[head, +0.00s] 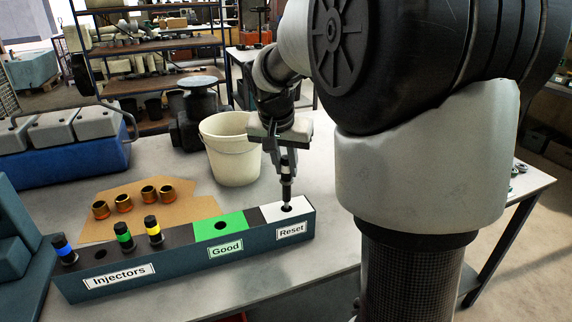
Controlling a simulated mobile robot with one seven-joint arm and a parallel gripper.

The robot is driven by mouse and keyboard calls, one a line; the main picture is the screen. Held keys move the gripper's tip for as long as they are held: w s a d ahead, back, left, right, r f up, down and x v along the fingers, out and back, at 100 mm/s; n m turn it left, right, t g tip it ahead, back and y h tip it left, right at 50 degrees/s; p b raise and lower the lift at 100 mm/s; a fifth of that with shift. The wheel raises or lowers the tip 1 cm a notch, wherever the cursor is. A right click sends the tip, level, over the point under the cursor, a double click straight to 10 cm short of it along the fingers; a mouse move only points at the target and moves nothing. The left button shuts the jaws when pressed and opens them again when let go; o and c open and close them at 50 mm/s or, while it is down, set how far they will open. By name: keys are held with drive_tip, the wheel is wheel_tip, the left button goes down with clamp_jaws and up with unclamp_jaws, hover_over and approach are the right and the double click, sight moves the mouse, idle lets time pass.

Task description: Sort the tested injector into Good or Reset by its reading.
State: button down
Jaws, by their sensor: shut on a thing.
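My gripper (286,170) is shut on a dark injector (287,188). It holds the injector upright over the white Reset section, its lower end at the hole. I cannot tell whether the tip is inside the hole or just above it. The long dark rack (185,270) has a green Good section (236,222) with an empty hole and a white Reset section (305,206) at its right end. In the Injectors section stand a blue-banded injector (63,249), a green-banded one (123,236) and a yellow-banded one (153,229); one hole there is empty. No reading is visible.
A cream bucket (231,155) stands behind the rack, close to my gripper. Several copper sleeves (124,201) sit on brown cardboard (190,193) behind the rack. A blue engine block (70,155) is at the left. Bare table (325,200) lies right of the rack.

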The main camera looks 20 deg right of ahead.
sight(285, 190)
drive_tip(key=shift+f+b, duration=0.7)
drive_tip(key=shift+f, duration=0.45)
drive_tip(key=shift+f+b, duration=1.5)
drive_tip(key=shift+f, duration=0.2)
drive_tip(key=shift+f+b, duration=1.15)
drive_tip(key=shift+f, duration=0.1)
drive_tip(key=c, duration=1.1)
unclamp_jaws()
